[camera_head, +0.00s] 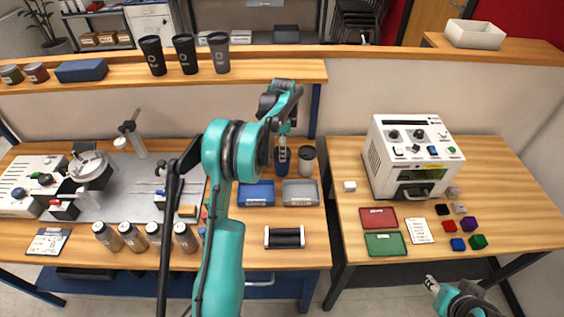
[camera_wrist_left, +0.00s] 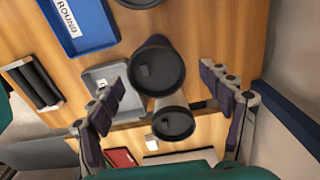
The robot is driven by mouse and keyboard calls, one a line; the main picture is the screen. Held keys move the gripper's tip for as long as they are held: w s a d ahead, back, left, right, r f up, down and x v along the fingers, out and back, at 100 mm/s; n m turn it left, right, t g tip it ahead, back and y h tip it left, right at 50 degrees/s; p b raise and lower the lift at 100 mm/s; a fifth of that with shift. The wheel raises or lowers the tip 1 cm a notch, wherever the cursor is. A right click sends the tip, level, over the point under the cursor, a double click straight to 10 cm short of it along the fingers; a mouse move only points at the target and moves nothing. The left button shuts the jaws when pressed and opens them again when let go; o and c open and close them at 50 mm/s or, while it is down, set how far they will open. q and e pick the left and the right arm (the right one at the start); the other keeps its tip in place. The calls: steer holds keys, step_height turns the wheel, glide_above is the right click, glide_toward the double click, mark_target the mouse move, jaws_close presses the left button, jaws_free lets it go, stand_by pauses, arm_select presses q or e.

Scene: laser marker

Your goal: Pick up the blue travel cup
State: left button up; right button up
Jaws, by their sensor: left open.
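The blue travel cup (camera_head: 282,165) stands upright on the left table, behind the blue and grey trays. My left gripper (camera_head: 283,143) is above it, pointing down, and partly hides its top. In the left wrist view the cup's dark round lid (camera_wrist_left: 157,68) lies between the open fingers (camera_wrist_left: 162,82), with no clear contact. A grey travel cup (camera_head: 306,158) stands close on its right. It also shows in the left wrist view as a second dark lid (camera_wrist_left: 173,122) between the fingers.
A blue tray (camera_head: 256,201) and a grey tray (camera_head: 300,200) lie in front of the cups. A black roller device (camera_head: 284,237) sits nearer. Dark cups (camera_head: 186,54) stand on the shelf behind. The white laser machine (camera_head: 410,160) is on the right table, across a gap.

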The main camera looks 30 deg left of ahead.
arm_select(q)
steer(key=f+b, duration=0.1)
steer(key=f, duration=0.3)
steer(key=f+b, duration=0.1)
steer(key=f, duration=0.1)
steer(key=shift+s+f+b, duration=0.25)
steer(key=shift+f+b, duration=0.05)
steer(key=shift+f, duration=0.4)
steer(key=shift+r, duration=0.1)
steer(key=shift+c, duration=1.3)
steer(key=c, duration=0.6)
